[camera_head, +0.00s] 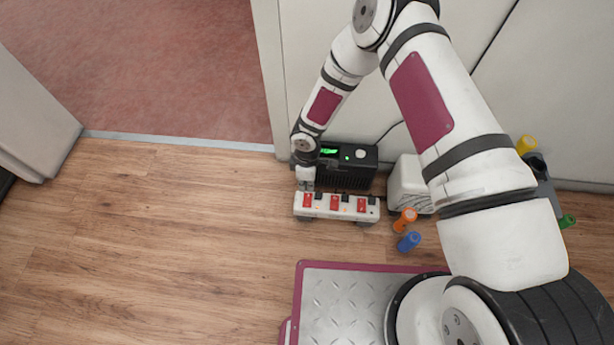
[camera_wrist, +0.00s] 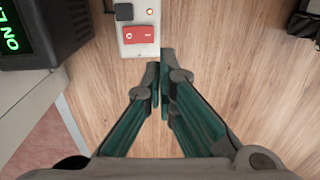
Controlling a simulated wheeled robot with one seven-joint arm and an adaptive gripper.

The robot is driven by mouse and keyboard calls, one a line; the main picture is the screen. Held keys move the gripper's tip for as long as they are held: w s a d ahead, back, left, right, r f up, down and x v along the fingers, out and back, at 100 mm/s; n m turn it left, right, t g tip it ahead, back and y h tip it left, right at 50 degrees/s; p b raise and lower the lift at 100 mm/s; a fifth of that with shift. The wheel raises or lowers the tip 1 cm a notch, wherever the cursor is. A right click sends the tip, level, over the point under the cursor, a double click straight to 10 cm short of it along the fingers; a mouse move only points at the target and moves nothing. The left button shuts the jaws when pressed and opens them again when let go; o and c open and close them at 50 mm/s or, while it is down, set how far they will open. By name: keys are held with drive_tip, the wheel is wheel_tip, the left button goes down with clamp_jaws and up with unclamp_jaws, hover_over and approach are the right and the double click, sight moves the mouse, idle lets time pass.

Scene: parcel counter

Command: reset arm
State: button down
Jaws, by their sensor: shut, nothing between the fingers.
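My arm reaches down from the top of the head view to my gripper (camera_head: 307,186), which is low at the left end of a white power strip (camera_head: 325,213). In the wrist view the gripper's green-padded fingers (camera_wrist: 161,72) meet at the tips with nothing between them. The end of the power strip (camera_wrist: 139,50), with a red switch (camera_wrist: 139,34) and a small black block, is just beyond the tips. I cannot tell whether the tips touch it.
A black box (camera_head: 345,176) with a green display stands behind the strip. A white box (camera_head: 408,184), an orange cylinder (camera_head: 405,220) and a blue cylinder (camera_head: 409,242) are to the right. Wooden floor to the left is clear.

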drive_tip(key=w+d+r+m+t+h, duration=0.15)
drive_tip(key=d+r, duration=0.35)
drive_tip(key=r, duration=0.5)
drive_tip(key=w+d+r+m+h, duration=0.1)
drive_tip(key=w+d+r+m, duration=0.2)
drive_tip(key=r, duration=0.6)
drive_tip(key=w+d+r+m+h, duration=0.1)
drive_tip(key=w+d+r, duration=0.1)
drive_tip(key=d+r, duration=0.6)
drive_tip(key=s+d+r+m, duration=0.4)
drive_tip(key=s+r, duration=0.4)
drive_tip(key=r, duration=0.4)
drive_tip(key=s+d+r+m, duration=0.4)
drive_tip(key=s+r, duration=0.4)
drive_tip(key=r, duration=0.4)
drive_tip(key=s+a+r+m+y, duration=0.1)
drive_tip(key=s+r+m+y, duration=0.1)
drive_tip(key=s, duration=0.8)
drive_tip(key=s+a+r+m+y, duration=0.1)
drive_tip(key=s+m+y, duration=0.1)
drive_tip(key=s, duration=0.8)
wheel_tip(320, 180, up, 31)
drive_tip(key=t+p, duration=0.3)
drive_tip(key=p, duration=2.6)
drive_tip(key=shift+d, duration=0.35)
